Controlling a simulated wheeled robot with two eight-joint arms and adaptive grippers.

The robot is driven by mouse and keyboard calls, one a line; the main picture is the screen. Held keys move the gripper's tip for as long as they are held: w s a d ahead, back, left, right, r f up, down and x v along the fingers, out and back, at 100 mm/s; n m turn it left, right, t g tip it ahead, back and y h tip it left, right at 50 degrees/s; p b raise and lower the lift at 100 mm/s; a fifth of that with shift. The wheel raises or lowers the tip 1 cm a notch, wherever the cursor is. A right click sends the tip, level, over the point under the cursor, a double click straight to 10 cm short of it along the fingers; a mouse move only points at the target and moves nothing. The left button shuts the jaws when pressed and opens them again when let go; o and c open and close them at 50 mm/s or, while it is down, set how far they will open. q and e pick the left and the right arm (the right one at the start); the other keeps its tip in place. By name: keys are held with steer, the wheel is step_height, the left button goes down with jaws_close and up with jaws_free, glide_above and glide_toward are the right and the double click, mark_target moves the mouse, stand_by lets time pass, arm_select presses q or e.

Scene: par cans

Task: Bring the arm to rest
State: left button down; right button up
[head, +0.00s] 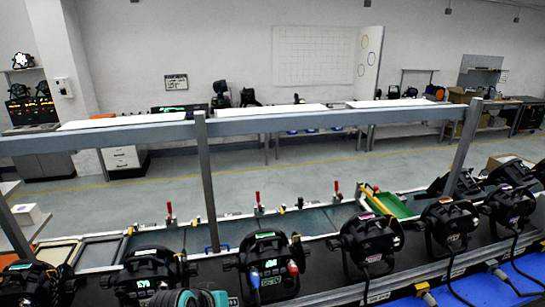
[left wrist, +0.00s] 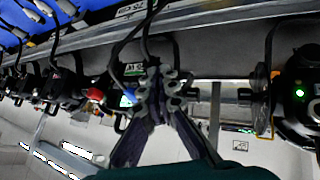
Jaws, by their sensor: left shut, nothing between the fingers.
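My left gripper (left wrist: 158,78) is shut and empty in the left wrist view, its dark fingers meeting in front of the black bench. In the head view, only a teal and dark part of it (head: 195,298) shows at the bottom edge; its fingertips are hard to make out there. A par can with a green label and red and blue connectors (head: 268,262) stands just right of it. Another par can with a green label (head: 150,275) is close on its left. My right gripper is in neither view.
More black par cans (head: 370,242) stand in a row along the bench, with cables hanging at the right. A grey rail (head: 330,118) on posts crosses behind. A green tray (head: 392,203) lies at the right rear. The blue surface (head: 500,285) is at the lower right.

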arm_select(q)
steer(key=s+a+f+y+b, duration=0.1)
steer(key=s+a+f+b, duration=0.1)
steer(key=f, duration=0.4)
steer(key=s+a+f+y+b, duration=0.1)
steer(key=s+a+f+b, duration=0.1)
steer(key=s+f+b, duration=0.3)
steer(key=s+a+f+m+y+b, duration=0.1)
steer(key=s+a+f+b, duration=0.2)
steer(key=f+b, duration=0.4)
steer(key=shift+s+f, duration=0.15)
steer(key=shift+s, duration=0.55)
